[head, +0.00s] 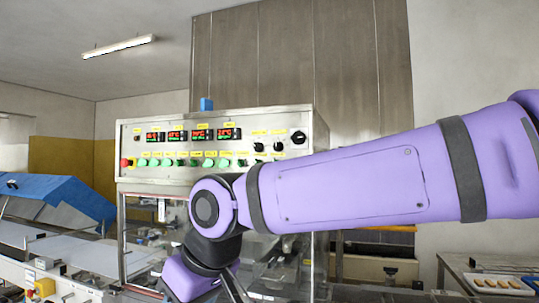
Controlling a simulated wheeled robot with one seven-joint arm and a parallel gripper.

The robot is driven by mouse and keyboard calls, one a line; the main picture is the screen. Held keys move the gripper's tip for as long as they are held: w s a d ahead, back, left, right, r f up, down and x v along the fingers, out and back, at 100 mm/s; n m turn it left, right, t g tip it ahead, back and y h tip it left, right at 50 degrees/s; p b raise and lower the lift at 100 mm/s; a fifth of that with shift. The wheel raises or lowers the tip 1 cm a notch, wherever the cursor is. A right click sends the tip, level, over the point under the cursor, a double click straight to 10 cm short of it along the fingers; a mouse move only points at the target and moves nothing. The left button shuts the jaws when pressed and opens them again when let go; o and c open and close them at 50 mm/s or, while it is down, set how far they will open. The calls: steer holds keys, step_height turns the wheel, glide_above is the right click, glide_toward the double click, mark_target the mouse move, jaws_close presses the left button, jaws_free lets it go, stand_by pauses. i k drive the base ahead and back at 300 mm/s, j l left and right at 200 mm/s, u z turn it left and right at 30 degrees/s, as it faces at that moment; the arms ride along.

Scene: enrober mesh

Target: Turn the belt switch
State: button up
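The steel control panel (222,116) of the machine faces me in the middle of the head view. At its right end are two small black knobs (258,147) and (278,147) under yellow labels, and a larger black rotary switch (298,137) beside them. The labels are too small to read, so I cannot tell which one is the belt switch. My purple arm comes in from the right, crosses in front of the machine below the knobs and bends down at its left end. My gripper is below the bottom edge of the picture, so it is not seen.
The panel also has several red-digit displays (201,134), a row of green buttons (196,162) and a red emergency stop (127,162). A tray (500,283) of pastries lies at lower right.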

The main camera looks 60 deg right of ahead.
mark_target(208, 163)
steer(key=z, duration=1.3)
